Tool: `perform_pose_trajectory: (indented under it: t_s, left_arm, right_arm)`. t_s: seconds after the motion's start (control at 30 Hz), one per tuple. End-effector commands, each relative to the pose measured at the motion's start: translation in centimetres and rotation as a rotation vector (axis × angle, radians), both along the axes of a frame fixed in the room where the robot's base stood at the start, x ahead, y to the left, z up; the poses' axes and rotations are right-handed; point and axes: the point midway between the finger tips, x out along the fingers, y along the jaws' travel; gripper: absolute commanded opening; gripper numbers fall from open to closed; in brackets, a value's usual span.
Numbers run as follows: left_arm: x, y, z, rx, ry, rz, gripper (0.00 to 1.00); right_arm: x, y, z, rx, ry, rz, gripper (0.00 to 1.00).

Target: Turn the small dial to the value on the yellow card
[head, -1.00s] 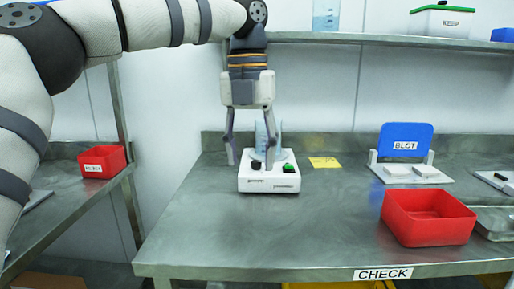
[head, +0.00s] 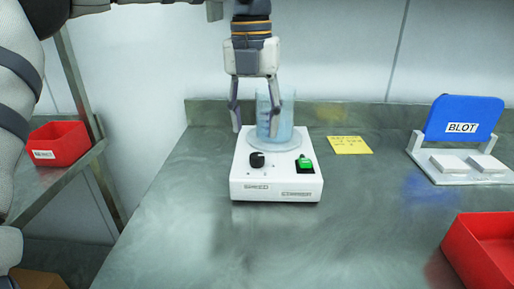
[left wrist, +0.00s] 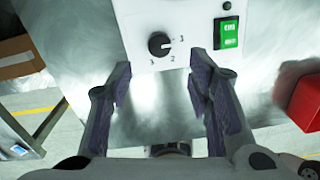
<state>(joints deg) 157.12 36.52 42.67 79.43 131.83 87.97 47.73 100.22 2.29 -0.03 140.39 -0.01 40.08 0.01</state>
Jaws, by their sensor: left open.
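The small black dial (head: 257,159) sits at the left on top of a white box (head: 276,187). In the left wrist view the dial (left wrist: 160,44) has the numbers 1, 2 and 3 around it; its pointer is too small to read surely. The yellow card (head: 349,145) lies on the table right of the box; its writing is too small to read. My left gripper (head: 256,131) points down over the box, open and empty. In the left wrist view its fingertips (left wrist: 160,84) are spread apart, with the dial beyond them, untouched. My right gripper is not in view.
A clear bluish vessel (head: 277,115) stands on the box's round plate, close behind the fingers. A green switch (head: 305,163) is right of the dial. A blue BLOT stand (head: 465,118) and red bin (head: 484,250) are at the right. The table's front is clear.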

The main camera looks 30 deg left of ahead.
Motion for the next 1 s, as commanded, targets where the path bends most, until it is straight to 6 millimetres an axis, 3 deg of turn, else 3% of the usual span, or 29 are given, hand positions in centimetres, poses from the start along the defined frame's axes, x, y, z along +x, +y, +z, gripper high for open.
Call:
perform_pose_trajectory:
  t_s: [0.1, 0.3, 0.63, 0.83, 1.0]
  left_arm:
    - [0.0, -0.1, -3.4, 0.000, 0.008, 0.000, 0.46]
    - [0.1, -0.2, -6.6, 0.001, 0.003, 0.000, 0.46]
    - [0.1, -0.2, -7.2, 0.001, -0.002, 0.000, 0.46]
    - [0.1, -0.2, -7.2, 0.001, -0.001, 0.000, 0.03]
    - [0.1, -0.2, -7.1, 0.001, -0.001, -0.002, 0.00]
  right_arm:
    - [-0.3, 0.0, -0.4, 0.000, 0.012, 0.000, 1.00]
    - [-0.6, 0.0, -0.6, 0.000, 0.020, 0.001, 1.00]
    - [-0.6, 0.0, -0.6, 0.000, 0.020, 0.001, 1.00]
    - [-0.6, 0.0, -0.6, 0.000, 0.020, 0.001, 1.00]
    - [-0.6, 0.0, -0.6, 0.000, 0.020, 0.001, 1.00]
